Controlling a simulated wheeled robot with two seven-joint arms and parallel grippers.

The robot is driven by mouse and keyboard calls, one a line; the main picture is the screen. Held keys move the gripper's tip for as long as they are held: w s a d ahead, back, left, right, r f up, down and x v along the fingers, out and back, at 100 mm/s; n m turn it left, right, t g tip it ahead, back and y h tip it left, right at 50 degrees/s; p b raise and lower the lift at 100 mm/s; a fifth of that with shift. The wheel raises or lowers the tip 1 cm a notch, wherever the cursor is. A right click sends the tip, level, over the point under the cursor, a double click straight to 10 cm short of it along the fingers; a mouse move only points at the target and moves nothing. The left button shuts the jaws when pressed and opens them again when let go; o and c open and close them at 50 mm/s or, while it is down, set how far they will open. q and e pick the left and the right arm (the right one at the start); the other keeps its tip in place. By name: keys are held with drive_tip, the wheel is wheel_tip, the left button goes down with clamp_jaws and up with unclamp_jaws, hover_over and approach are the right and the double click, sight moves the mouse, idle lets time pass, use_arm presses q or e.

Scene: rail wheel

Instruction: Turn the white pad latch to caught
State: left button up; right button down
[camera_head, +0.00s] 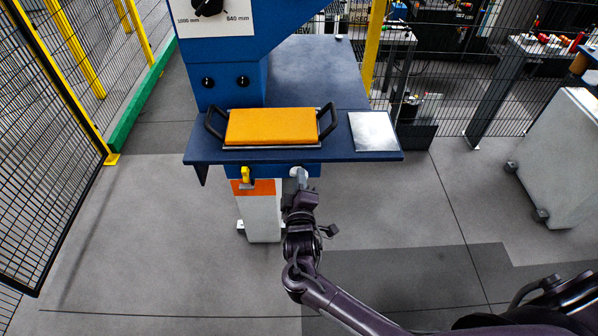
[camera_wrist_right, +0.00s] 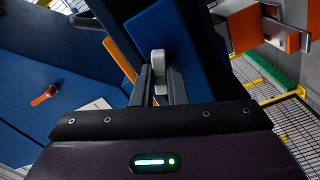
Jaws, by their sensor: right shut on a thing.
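The white pad latch (camera_head: 298,172) is on the blue front face under the table edge, right of a yellow latch (camera_head: 245,174). In the right wrist view the white latch (camera_wrist_right: 157,57) stands out from a blue panel, its exposed end showing between my fingers. My right gripper (camera_head: 299,187) reaches up to it from below, and in the wrist view its two fingers (camera_wrist_right: 160,82) are closed on the latch. The gripper hides part of the latch, and whether it is caught cannot be told. My left gripper is not in view.
Above the latches, an orange pad (camera_head: 271,127) with black side handles lies on the blue table (camera_head: 355,156). A silver plate (camera_head: 373,131) lies to its right. A white pedestal with an orange band (camera_head: 258,210) stands below.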

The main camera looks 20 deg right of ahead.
drive_tip(key=shift+n, duration=0.3)
drive_tip(key=n, duration=0.3)
drive_tip(key=shift+n, duration=0.3)
drive_tip(key=c, duration=1.8)
unclamp_jaws()
drive_tip(key=o, duration=0.5)
drive_tip(key=shift+s, duration=0.1)
drive_tip(key=v, duration=0.7)
